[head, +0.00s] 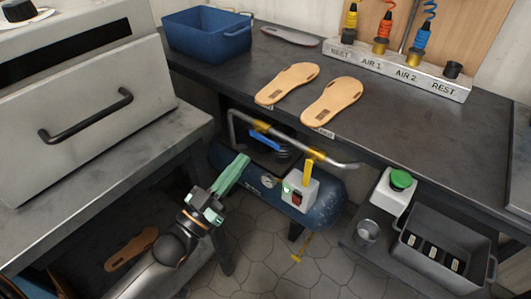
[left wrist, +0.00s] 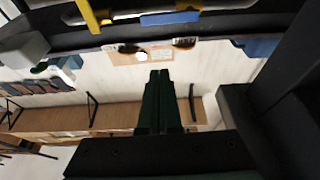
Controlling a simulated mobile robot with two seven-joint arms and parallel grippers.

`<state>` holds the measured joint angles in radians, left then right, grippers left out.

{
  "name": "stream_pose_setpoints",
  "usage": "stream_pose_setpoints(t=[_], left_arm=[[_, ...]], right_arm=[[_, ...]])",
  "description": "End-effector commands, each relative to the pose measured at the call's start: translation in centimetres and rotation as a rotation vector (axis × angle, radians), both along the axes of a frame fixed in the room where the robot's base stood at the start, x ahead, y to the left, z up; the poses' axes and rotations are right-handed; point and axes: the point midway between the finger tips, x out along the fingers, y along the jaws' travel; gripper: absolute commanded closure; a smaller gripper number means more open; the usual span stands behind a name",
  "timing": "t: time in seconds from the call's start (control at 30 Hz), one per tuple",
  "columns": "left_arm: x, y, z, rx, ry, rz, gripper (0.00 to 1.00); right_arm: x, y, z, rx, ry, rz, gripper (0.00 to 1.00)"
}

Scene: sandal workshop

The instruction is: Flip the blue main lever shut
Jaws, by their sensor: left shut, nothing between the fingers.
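The blue main lever (head: 265,142) sits by a yellow fitting on the grey pipe (head: 334,162) under the bench. Its handle lies roughly along the pipe. A blue bar, likely the same lever (left wrist: 170,18), shows at the top of the left wrist view. My left gripper (head: 240,164) has green fingers, shut and empty. In the head view its tips appear just below and left of the lever, with a gap between. The fingers also show in the left wrist view (left wrist: 160,76). My right gripper is in neither view.
A yellow lever (head: 308,172) hangs across the pipe farther right, by a white switch box (head: 300,193). A blue tank (head: 325,207) lies below. The bench (head: 400,128) overhangs the pipe. A grey table (head: 165,150) stands left of my arm.

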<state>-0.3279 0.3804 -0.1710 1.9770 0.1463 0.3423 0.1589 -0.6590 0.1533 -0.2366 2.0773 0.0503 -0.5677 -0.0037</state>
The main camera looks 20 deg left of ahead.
Motion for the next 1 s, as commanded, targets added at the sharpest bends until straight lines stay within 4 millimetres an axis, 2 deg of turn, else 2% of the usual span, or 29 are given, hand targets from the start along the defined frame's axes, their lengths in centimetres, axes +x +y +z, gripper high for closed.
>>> stream_pose_setpoints(t=[0.27, 0.43, 0.93, 0.97, 1.0], left_arm=[[0.0, 0.0, 0.1, 0.000, 0.001, 0.000, 1.00], [1.0, -0.4, 0.5, 0.000, -0.002, 0.001, 1.00], [8.9, -3.2, 3.5, -0.001, -0.002, 0.001, 1.00], [9.2, -3.4, 3.1, 0.000, 0.002, 0.001, 1.00], [9.0, -3.3, 1.7, 0.002, 0.009, 0.002, 1.00]], right_arm=[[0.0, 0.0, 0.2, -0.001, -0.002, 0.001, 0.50], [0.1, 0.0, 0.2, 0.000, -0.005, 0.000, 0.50], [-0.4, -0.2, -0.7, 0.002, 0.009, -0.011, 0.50], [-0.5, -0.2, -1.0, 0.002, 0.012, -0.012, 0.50], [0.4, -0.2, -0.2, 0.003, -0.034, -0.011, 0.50]])
